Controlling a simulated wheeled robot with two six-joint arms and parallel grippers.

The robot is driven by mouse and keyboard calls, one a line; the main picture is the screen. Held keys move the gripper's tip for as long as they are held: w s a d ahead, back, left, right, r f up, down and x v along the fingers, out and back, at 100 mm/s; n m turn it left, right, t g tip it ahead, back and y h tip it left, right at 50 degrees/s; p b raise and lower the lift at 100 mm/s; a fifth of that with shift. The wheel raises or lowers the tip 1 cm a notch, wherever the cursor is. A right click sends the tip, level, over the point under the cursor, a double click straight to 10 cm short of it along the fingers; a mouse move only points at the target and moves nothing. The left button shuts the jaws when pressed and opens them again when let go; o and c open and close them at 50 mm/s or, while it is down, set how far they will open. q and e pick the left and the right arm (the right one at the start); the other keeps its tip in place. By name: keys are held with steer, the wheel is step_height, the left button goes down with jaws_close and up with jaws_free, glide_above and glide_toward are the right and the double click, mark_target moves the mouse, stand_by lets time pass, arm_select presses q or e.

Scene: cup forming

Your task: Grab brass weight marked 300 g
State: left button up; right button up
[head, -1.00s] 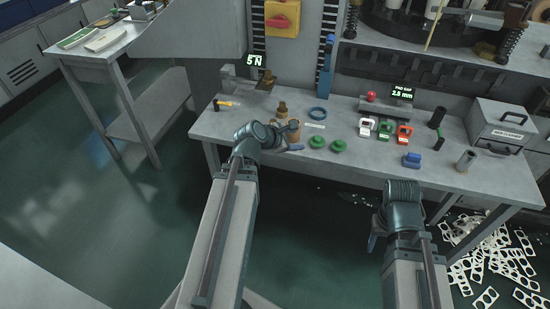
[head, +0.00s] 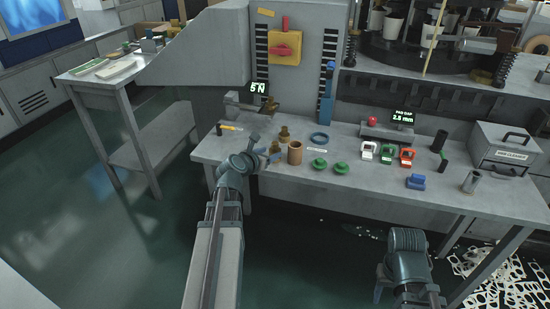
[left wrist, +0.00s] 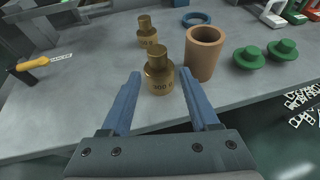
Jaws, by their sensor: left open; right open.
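The near brass weight (left wrist: 160,72), whose label looks like 300 g, stands upright on the grey bench; it also shows in the head view (head: 276,149). My left gripper (left wrist: 161,80) is open, its blue fingers on either side of this weight's near part, with nothing clamped; it also shows in the head view (head: 265,148). Whether a finger touches the weight I cannot tell. A second brass weight (left wrist: 148,32) stands just behind, its label too blurred to read surely; it also shows in the head view (head: 284,133). My right gripper (head: 381,284) is open and empty, low before the bench.
A brown cylinder (left wrist: 204,52) stands close right of the near weight. Green knobs (head: 319,165) and a blue ring (head: 319,139) lie further right. A yellow-handled tool (head: 230,127) lies at the left. The bench's front left (left wrist: 60,125) is clear.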

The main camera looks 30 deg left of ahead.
mark_target(279, 149)
arm_select(q)
steer(key=shift+b+x, duration=0.3)
steer(key=shift+x, duration=1.2)
steer(key=b+x, duration=0.2)
steer(key=x, duration=0.3)
steer(key=shift+w+a+f, duration=0.1)
steer(key=shift+a+f, duration=0.05)
steer(key=shift+f, duration=0.1)
jaws_close()
